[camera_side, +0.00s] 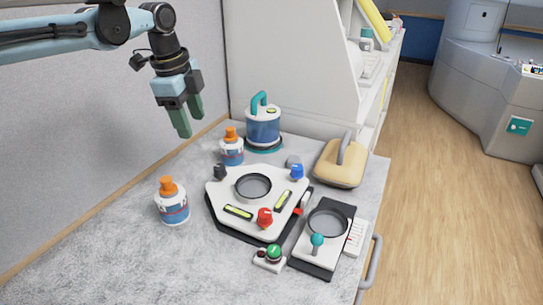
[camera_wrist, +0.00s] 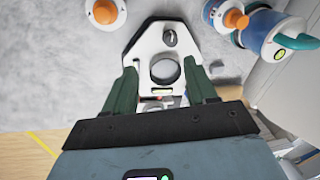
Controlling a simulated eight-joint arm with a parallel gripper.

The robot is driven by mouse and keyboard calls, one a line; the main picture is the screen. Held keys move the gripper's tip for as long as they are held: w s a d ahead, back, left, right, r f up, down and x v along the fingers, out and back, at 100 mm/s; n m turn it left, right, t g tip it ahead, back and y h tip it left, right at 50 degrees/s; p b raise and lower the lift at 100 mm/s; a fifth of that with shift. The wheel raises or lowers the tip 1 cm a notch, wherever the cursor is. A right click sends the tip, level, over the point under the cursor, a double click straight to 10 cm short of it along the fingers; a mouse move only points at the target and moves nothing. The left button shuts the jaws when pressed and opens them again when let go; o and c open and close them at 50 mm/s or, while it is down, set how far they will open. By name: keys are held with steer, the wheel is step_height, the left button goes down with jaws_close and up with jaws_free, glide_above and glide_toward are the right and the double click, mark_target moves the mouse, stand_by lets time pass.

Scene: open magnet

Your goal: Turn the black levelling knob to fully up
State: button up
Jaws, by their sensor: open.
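The black levelling knob (camera_side: 219,171) stands on the left back corner of a white three-cornered platform (camera_side: 230,190) with a round dark well in its middle. In the wrist view a dark knob (camera_wrist: 169,38), which looks like the same one, shows at the platform's far tip. A red knob (camera_side: 265,217) and a blue knob (camera_side: 297,172) stand at the other corners. My gripper (camera_side: 191,122) is open and empty, high above the bench and apart from the platform. In the wrist view its two green fingers (camera_wrist: 161,72) are spread, with the platform between and beyond them.
Orange-capped bottles (camera_side: 173,203) (camera_side: 231,149) stand left of and behind the platform. A blue and white canister (camera_side: 263,126) with a teal handle stands behind. A tan block (camera_side: 341,162), a second device (camera_side: 324,240) and a green-button box (camera_side: 272,256) lie right and front. The front left bench is clear.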

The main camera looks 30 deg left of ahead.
mark_target(219, 167)
steer(key=w+d+f+m+g, duration=0.2)
steer(key=w+f+m, duration=0.1)
steer(key=w+m, duration=0.3)
steer(key=f, duration=1.2)
steer(key=shift+s+a, duration=0.2)
steer(key=shift+a, duration=0.05)
jaws_close()
